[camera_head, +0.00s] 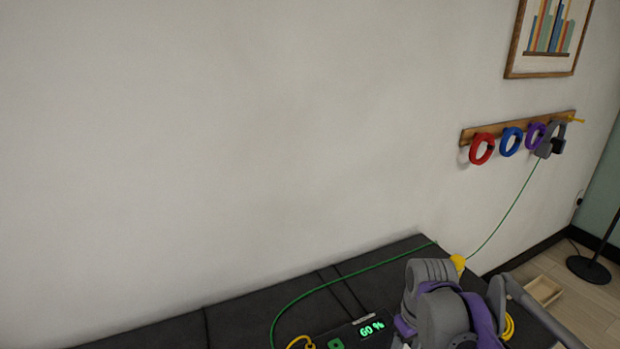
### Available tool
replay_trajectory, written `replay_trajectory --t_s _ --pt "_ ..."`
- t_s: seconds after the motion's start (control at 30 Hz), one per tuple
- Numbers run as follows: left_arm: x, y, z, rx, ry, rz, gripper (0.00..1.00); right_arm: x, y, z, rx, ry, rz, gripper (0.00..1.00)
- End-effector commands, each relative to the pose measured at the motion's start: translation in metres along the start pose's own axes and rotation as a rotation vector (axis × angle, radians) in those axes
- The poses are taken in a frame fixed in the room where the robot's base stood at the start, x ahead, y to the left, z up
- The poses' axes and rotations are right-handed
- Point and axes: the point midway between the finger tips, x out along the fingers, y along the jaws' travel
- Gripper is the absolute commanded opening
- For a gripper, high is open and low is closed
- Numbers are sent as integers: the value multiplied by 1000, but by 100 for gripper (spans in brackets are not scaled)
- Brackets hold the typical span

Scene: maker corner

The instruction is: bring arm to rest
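A grey and purple jointed arm, which looks like my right arm, folds over the right part of the dark surface at the bottom of the head view. Its gripper cannot be made out. My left arm and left gripper are out of view. The arm hides part of the dark surface (265,311) behind it.
A device with a green lit display (371,329) lies left of the arm. A green cable (303,294) crosses the surface. A wall rack (468,134) holds red (471,147), blue (503,143) and purple rings. A wooden tray (543,290) sits on the floor, right.

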Motion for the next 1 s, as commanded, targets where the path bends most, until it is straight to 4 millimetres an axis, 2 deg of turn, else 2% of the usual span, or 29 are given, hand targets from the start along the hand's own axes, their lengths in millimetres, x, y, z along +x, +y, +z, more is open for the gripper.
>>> replay_trajectory --t_s 0.03,0.2,0.4,0.5,0.7,1.0 --pt "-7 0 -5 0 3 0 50 -8 -11 13 22 29 12 55" --pt "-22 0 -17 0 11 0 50 -18 -45 56 129 152 50 55" --pt "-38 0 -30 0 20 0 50 -10 -78 104 248 297 67 55" --pt "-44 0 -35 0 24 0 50 -4 -88 120 290 350 66 55" --pt "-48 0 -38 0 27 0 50 5 -96 134 332 401 62 55" --pt "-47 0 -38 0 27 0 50 6 -97 134 335 404 62 55"
